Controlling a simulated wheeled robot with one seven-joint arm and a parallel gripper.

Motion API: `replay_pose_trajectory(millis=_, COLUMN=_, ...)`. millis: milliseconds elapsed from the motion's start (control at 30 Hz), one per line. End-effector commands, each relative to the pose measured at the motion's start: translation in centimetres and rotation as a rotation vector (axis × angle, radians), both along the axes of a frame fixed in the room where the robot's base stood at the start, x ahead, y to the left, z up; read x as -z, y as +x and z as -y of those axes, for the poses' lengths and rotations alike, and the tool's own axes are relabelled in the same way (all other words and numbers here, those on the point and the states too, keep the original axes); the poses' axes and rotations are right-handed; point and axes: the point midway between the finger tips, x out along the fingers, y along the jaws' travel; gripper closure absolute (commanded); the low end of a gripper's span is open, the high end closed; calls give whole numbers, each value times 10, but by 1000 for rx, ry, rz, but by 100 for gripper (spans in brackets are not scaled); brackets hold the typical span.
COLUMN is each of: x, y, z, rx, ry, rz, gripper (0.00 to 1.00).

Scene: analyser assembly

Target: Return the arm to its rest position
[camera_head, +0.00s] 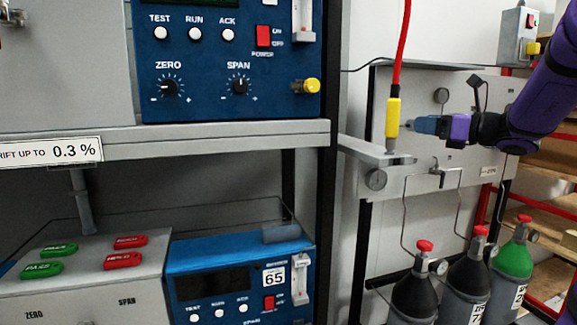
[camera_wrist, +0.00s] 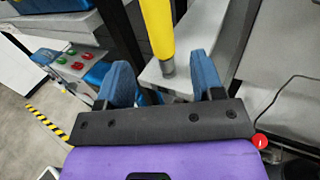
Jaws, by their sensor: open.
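My gripper (camera_head: 416,124) is at the right in the head view, pointing left with its blue fingers close to a yellow connector (camera_head: 393,118). In the wrist view my gripper (camera_wrist: 160,72) is open, with a gap between its two blue fingers. The yellow connector (camera_wrist: 157,25) shows beyond and between the fingertips, with space on both sides. It is upright on the end of a red hose (camera_head: 402,45), its metal lower end over a grey bracket (camera_head: 365,150). Whether the lower end is seated in a fitting is hard to tell. My purple arm reaches in from the right.
A grey panel (camera_head: 450,90) stands behind my gripper. Gas cylinders with red caps (camera_head: 425,245) stand below. A blue analyser (camera_head: 235,60) sits on a shelf (camera_head: 220,138) at left. A box with green and red tags (camera_head: 90,270) and another analyser (camera_head: 240,270) are lower.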

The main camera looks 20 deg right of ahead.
Motion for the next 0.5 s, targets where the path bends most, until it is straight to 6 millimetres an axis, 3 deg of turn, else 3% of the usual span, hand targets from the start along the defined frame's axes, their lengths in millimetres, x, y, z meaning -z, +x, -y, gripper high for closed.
replay_pose_trajectory(millis=67, x=0, y=-1, z=-5, rx=-11, ry=-17, rz=-1, gripper=39)
replay_pose_trajectory(millis=167, x=3, y=-8, z=-29, rx=-67, ry=-100, rz=-11, gripper=39)
replay_pose_trajectory(millis=267, x=10, y=-24, z=-72, rx=-177, ry=-271, rz=-20, gripper=39)
replay_pose_trajectory(millis=400, x=30, y=-64, z=-137, rx=-387, ry=-605, rz=-4, gripper=39)
replay_pose_trajectory(millis=500, x=47, y=-97, z=-171, rx=-544, ry=-855, rz=35, gripper=39)
